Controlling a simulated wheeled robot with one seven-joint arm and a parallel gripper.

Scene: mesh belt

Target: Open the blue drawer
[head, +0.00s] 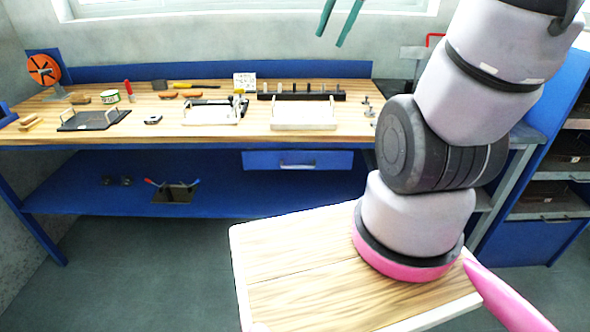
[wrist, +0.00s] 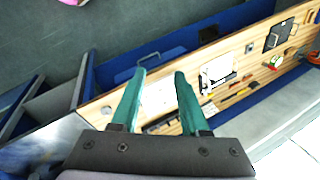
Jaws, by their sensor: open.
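The blue drawer (head: 262,160) hangs under the front edge of the workbench, right of its middle, and looks shut. Its light bar handle (head: 298,166) runs along the front. In the wrist view, which is turned over, a blue drawer front (wrist: 124,76) shows beyond the left finger. My gripper (head: 331,38) has two green fingers, pointing down at the top of the head view, high above the bench and apart from the drawer. In the wrist view my gripper (wrist: 160,73) is open, with nothing between its fingers.
The wooden worktop (head: 160,130) carries a black tray, white trays, a tool rack (head: 300,95) and several small tools. A blue lower shelf (head: 100,195) holds a small caddy. A cabinet (head: 545,235) stands at the right. Floor in front of the bench is clear.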

